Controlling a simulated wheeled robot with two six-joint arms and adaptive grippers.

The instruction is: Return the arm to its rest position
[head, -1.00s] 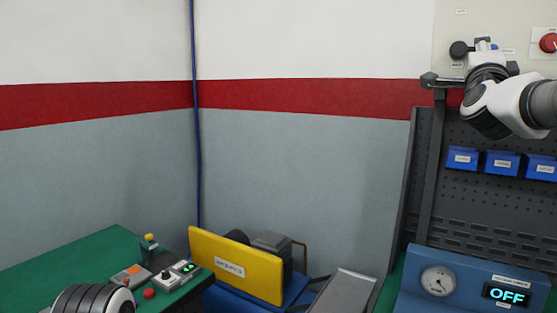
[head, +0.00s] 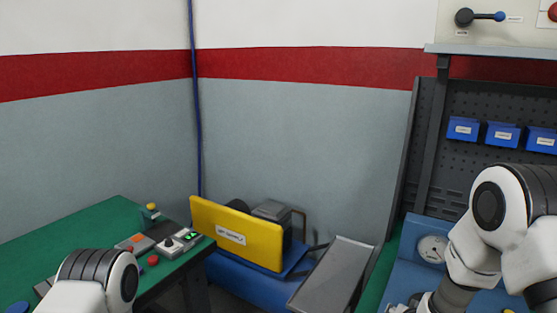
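My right arm (head: 495,225) comes in at the lower right, bent downward in front of the blue gauge unit. Its gripper is not clearly visible at the bottom edge. My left arm (head: 95,280) shows at the lower left beside the green table; its gripper is out of view. The black and blue lever (head: 482,17) on the beige wall panel stands free, with nothing touching it. It lies horizontal, its blue knob to the right.
A yellow panel (head: 237,234) and a grey chute (head: 335,272) stand in the middle. Blue bins (head: 503,135) hang on the pegboard.

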